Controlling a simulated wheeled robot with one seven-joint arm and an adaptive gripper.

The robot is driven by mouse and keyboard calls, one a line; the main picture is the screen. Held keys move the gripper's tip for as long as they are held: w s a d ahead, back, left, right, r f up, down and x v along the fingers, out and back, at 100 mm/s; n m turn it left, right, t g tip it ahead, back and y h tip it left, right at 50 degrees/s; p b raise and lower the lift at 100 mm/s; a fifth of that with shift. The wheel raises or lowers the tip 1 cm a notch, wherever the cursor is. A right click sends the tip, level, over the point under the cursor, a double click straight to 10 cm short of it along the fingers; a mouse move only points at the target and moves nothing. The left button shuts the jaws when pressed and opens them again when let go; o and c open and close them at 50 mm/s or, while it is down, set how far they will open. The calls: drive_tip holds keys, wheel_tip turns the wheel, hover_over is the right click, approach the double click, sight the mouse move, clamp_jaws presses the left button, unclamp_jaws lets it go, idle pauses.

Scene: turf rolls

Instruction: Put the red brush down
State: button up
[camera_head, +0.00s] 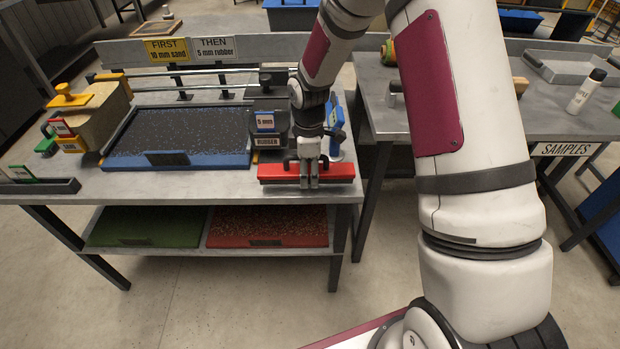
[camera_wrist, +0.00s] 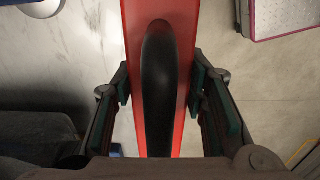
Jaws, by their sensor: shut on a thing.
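The red brush (camera_head: 335,171) is a long red bar lying crosswise at the right front corner of the grey workbench top (camera_head: 225,184). In the wrist view its red body (camera_wrist: 188,30) runs away from me with a black handle (camera_wrist: 157,85) along its middle. My gripper (camera_head: 308,184) points down and is shut on the brush near its middle. In the wrist view the fingers (camera_wrist: 160,88) stand on either side of the handle. I cannot tell whether the brush's underside touches the bench or hangs just above it.
Behind the brush stand a grey holder labelled RUBBER (camera_head: 268,130) and a blue-framed item (camera_head: 335,125). A blue-edged tray of dark speckled rubber (camera_head: 190,130) lies to the left. The bench's front edge is close to the brush. A samples table (camera_head: 450,112) stands to the right, past a gap.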

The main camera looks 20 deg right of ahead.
drive_tip(key=shift+w+d, duration=0.25)
drive_tip(key=shift+w, duration=0.05)
drive_tip(key=shift+f, duration=1.75)
drive_tip(key=shift+f, duration=0.1)
drive_tip(key=o, duration=1.3)
